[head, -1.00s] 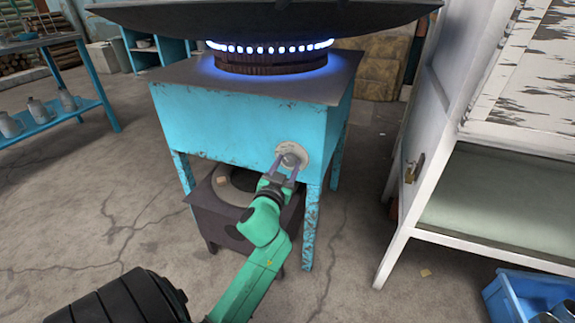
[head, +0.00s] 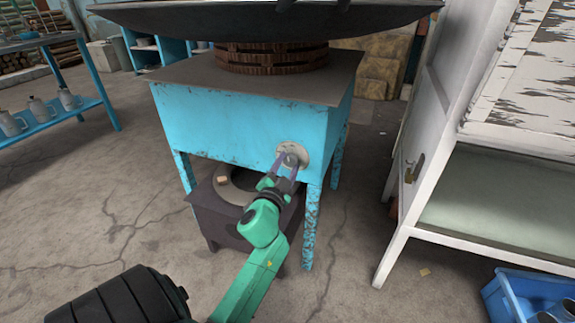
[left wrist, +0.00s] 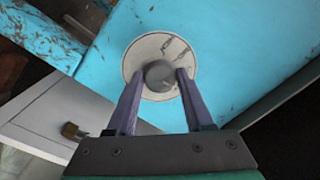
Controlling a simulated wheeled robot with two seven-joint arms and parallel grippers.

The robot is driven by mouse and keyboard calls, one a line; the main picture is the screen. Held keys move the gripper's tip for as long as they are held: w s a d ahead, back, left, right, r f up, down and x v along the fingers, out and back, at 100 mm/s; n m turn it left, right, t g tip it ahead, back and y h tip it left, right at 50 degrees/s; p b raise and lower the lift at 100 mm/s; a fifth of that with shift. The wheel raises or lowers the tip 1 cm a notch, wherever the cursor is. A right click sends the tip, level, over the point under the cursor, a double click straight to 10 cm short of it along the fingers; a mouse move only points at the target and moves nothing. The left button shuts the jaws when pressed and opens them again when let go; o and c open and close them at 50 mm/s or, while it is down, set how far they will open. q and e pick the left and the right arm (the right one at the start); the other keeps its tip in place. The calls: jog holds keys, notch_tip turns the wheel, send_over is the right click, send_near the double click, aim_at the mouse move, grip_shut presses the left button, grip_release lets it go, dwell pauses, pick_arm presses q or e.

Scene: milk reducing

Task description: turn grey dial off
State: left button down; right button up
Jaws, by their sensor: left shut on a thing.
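The grey dial (left wrist: 160,76) is a round knob on a pale, scratched disc (head: 296,150) on the front of the blue stove (head: 225,125). My left gripper (head: 287,166) is shut on the dial. In the left wrist view its two purple fingers lie on either side of the knob. The burner (head: 270,57) under the big dark pan (head: 230,20) shows no flame. My right gripper is not in view.
A dark low stand with a ring (head: 232,196) sits under the stove. A white cabinet (head: 415,170) with a padlock stands to the right, with a blue crate (head: 500,296) in front. Open concrete floor lies to the left.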

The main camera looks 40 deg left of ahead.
pick_arm(q)
jog(key=shift+m, duration=1)
jog(key=shift+c, duration=1.4)
grip_release()
jog(key=shift+f, duration=0.1)
